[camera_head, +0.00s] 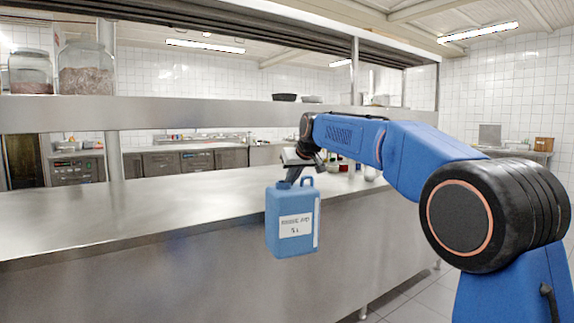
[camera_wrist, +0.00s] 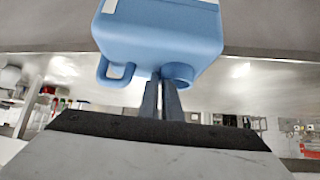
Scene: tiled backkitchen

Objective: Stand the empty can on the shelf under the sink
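The can is a blue jerrycan (camera_head: 293,222) with a white label and a loop handle on top. It hangs upright in front of the near steel counter's front edge in the head view. My gripper (camera_head: 293,180) is above it, with its fingers close together at the can's top, beside the loop handle. In the wrist view the can (camera_wrist: 160,35) fills the top, and the dark fingers (camera_wrist: 162,98) meet it between its handle and its round neck. The exact contact is partly hidden. I cannot make out a sink or the shelf under it.
A long steel counter (camera_head: 130,210) runs across the front, its near top mostly bare. A raised steel shelf (camera_head: 200,117) above it bears glass jars (camera_head: 86,68) at left. Small items stand behind my gripper. Tiled floor (camera_head: 410,295) shows at the lower right.

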